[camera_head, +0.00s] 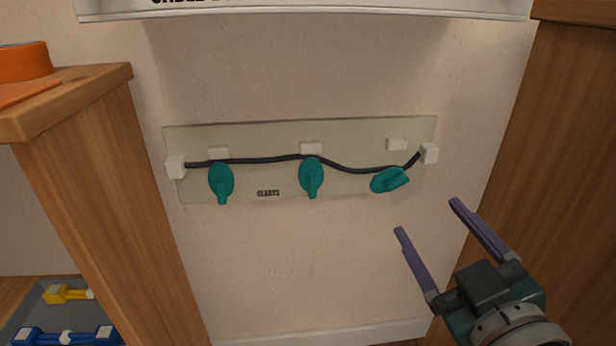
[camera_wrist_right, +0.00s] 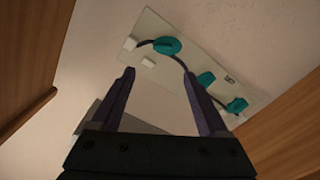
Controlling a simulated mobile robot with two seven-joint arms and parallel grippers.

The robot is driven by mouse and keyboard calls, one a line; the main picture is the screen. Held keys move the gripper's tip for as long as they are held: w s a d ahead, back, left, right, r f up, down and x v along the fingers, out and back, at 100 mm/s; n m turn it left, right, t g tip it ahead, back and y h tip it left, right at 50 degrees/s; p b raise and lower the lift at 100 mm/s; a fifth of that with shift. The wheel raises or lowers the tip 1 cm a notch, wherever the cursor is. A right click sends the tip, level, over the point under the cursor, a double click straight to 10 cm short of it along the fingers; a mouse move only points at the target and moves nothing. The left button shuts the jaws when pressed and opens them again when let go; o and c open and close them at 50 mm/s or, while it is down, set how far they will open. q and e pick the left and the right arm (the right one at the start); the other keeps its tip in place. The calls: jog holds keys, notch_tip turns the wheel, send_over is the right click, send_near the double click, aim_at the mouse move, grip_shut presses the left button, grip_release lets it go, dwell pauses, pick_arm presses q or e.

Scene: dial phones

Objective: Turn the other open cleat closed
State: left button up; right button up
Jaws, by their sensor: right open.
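A pale board (camera_head: 240,138) on the wall carries three teal cleats with a dark cable (camera_head: 260,160) running along them. The left cleat (camera_head: 221,180) and middle cleat (camera_head: 312,175) have their handles pointing down. The right cleat (camera_head: 389,181) is turned sideways, its handle slanting up to the right; it also shows in the right wrist view (camera_wrist_right: 168,46). My right gripper (camera_head: 426,216) is open and empty, below and right of the right cleat, apart from it. In the wrist view its two fingers stand apart with the board beyond them. My left gripper is not in view.
White blocks hold the cable ends at the board's left (camera_head: 175,167) and right (camera_head: 429,153). A wooden cabinet (camera_head: 570,150) stands close on the right, and a wooden shelf side (camera_head: 110,190) on the left. A white ledge (camera_head: 300,10) is above. The wall below the board is clear.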

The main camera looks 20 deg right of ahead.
aim_at(397, 183)
jog(key=b+x, duration=0.1)
jog(key=x, duration=0.2)
jog(key=b+x, duration=0.2)
jog(key=x, duration=0.1)
jog(key=f+b+x, duration=0.1)
jog(key=x, duration=0.2)
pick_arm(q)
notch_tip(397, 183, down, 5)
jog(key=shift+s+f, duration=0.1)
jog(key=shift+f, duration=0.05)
pick_arm(e)
jog(key=shift+w, duration=0.45)
jog(key=shift+r, duration=0.1)
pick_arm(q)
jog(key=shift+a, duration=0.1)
pick_arm(e)
grip_shut()
